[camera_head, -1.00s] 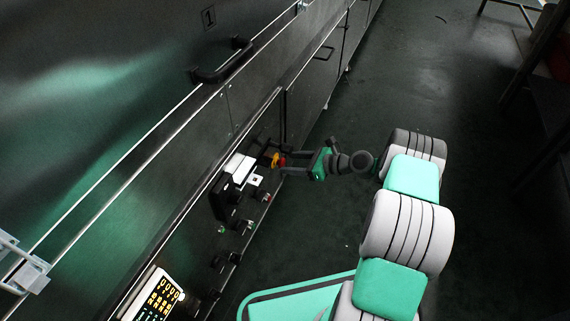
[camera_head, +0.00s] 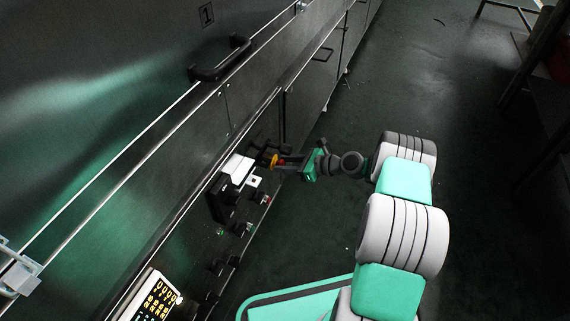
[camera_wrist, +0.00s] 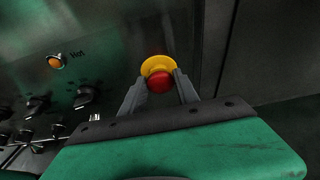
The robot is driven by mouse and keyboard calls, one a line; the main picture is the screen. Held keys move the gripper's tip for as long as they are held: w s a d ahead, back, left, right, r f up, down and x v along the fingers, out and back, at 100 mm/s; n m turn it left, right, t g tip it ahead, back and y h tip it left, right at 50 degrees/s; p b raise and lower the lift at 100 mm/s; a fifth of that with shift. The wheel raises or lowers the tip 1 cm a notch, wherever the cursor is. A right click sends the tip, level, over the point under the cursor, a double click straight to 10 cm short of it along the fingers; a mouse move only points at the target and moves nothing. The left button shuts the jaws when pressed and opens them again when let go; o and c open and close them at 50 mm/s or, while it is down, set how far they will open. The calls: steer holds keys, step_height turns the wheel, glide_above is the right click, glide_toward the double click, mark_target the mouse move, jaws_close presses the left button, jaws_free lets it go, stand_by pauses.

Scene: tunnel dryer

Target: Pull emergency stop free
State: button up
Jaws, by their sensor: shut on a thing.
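The emergency stop (camera_wrist: 160,83) is a red mushroom button on a yellow ring, mounted on the dark machine panel. In the wrist view it sits between the two fingers of my gripper (camera_wrist: 161,92), which is shut on its red head. In the head view the emergency stop (camera_head: 272,160) shows as a small yellow and red spot at my gripper (camera_head: 279,161). The gripper reaches it from the right and partly hides it.
An orange "Hot" lamp (camera_wrist: 55,61) and several dark knobs (camera_wrist: 86,96) lie left of the button. A lit keypad (camera_head: 157,298) is lower on the panel. A dark door handle (camera_head: 221,60) sticks out above.

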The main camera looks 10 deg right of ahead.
jaws_close()
stand_by(0.6)
